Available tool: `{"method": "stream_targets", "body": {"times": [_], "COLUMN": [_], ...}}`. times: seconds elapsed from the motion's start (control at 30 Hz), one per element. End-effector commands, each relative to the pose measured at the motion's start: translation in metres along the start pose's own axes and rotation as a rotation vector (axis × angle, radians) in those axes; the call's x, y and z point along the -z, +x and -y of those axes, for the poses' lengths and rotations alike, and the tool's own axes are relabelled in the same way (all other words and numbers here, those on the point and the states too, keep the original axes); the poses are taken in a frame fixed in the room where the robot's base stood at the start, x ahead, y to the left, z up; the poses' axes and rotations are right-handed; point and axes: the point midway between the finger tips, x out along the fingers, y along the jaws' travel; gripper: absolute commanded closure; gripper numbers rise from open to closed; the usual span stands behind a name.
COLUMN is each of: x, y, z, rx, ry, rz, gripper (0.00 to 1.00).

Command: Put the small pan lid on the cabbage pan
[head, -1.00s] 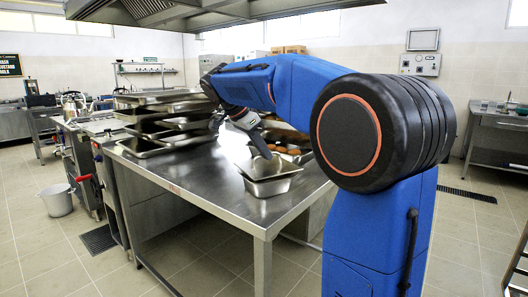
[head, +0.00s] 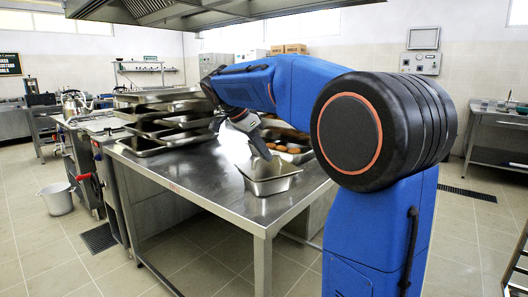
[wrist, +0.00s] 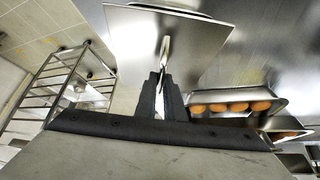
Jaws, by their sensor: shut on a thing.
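My gripper (wrist: 162,98) is shut on the upright handle of the small pan lid (wrist: 125,35), a flat shiny metal plate in the wrist view. In the head view the lid (head: 258,164) is a pale, tilted sheet under my gripper (head: 257,147). It is at the small steel pan (head: 270,186) near the table's front corner. I cannot tell whether the lid touches that pan. The pan's contents are hidden, so I cannot see cabbage in it.
A pan of orange-brown rounds (head: 293,150) lies behind, also in the wrist view (wrist: 278,106). Stacked steel trays (head: 165,125) stand at the table's left. The steel table (head: 195,180) is clear in front. A wire rack (wrist: 50,95) shows in the wrist view.

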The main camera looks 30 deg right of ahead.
Motion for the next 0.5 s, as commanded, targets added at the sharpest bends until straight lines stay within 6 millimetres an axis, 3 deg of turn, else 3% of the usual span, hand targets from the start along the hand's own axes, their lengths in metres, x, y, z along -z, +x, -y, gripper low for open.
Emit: {"method": "stream_targets", "body": {"times": [0.37, 0.4, 0.47, 0.5], "x": [-0.0004, -0.0003, -0.0003, -0.0004], "y": [0.0006, 0.0006, 0.0006, 0.0006], "z": [0.0, 0.0, 0.0, 0.0], "rx": [0.0, 0.0, 0.0, 0.0], "ry": [0.0, 0.0, 0.0, 0.0], "rz": [0.0, 0.0, 0.0, 0.0], "gripper": [1.0, 0.84, 0.7, 0.7]}}
